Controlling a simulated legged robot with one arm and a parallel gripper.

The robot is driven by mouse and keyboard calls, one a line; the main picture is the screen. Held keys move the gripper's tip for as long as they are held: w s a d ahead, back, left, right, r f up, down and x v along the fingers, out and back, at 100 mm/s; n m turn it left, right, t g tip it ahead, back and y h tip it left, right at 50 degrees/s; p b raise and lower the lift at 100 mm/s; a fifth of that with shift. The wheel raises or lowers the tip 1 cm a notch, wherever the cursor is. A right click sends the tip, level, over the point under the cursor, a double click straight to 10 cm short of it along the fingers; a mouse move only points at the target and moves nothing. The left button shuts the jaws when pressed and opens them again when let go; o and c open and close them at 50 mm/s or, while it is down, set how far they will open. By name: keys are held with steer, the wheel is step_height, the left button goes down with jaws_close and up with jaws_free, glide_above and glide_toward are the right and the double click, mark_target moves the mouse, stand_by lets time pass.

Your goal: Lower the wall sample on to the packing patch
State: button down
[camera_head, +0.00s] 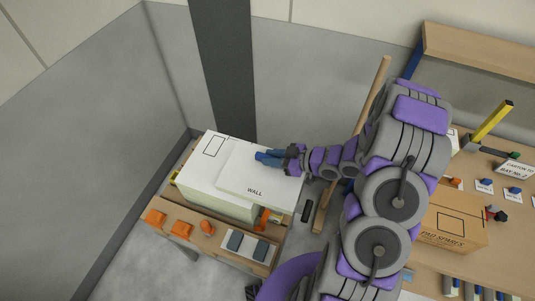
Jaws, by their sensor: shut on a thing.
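The wall sample (240,182) is a flat white panel marked "WALL". It lies level over a larger white block (222,207) on a low wooden trolley. My gripper (276,156) reaches in from the right and is shut on the wall sample near its far side, where a blue part shows. The exact grip is too small to see. A black outlined rectangle (214,145) is on the block's top, at the far left beside the sample. I cannot tell whether this is the packing patch, or whether the sample touches the block.
Orange pieces (180,230) and a white tray with dark pads (248,246) line the trolley's front. A dark column (224,70) stands behind. A wooden pole (350,145) leans close to my arm. At right, a bench holds a cardboard box (455,222) and small parts.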

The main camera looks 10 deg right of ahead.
steer(key=shift+r, duration=0.15)
steer(key=shift+r+p, duration=1.6)
steer(key=shift+r, duration=0.3)
